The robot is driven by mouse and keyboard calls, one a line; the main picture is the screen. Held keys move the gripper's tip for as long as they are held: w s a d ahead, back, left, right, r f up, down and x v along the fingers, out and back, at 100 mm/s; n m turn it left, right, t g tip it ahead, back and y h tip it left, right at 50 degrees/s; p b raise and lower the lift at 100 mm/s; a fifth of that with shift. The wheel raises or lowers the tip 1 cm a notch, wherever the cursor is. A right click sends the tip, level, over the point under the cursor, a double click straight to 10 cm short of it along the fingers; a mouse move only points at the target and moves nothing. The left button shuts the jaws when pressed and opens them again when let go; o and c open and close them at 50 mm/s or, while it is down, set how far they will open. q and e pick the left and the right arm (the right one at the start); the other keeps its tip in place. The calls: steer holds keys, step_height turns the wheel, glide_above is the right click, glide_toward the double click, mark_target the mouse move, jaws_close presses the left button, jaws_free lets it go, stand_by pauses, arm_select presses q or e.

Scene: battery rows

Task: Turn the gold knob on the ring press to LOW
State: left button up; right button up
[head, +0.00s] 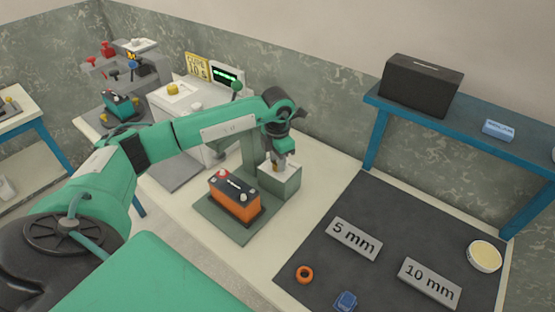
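A grey-green press (280,183) stands on the white table near the middle of the head view. An orange battery (234,200) with a dark top sits on its base plate. A small gold spot, which looks like the gold knob (275,168), shows on top of the press's low block. My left gripper (280,160) points down right at this knob and hides most of it. I cannot tell whether its fingers touch or grip the knob. The knob's pointer and any LOW marking cannot be read. My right gripper is not in view.
A white machine (175,98) with another gold knob stands left, behind my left arm. A green-ball lever (237,86) rises behind the arm. A dark mat (330,207) at right holds 5 mm and 10 mm plates, an orange ring (304,274) and a blue part (346,301).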

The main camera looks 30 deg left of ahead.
arm_select(q)
steer(key=o, duration=0.4)
steer(key=shift+c, duration=0.2)
steer(key=shift+r, duration=0.1)
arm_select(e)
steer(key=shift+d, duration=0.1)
arm_select(q)
steer(key=shift+r, duration=0.35)
step_height(320, 180, up, 7)
steer(key=shift+w+f+b, duration=0.1)
steer(key=shift+b, duration=0.8)
step_height(320, 180, up, 6)
steer(key=shift+b, duration=0.4)
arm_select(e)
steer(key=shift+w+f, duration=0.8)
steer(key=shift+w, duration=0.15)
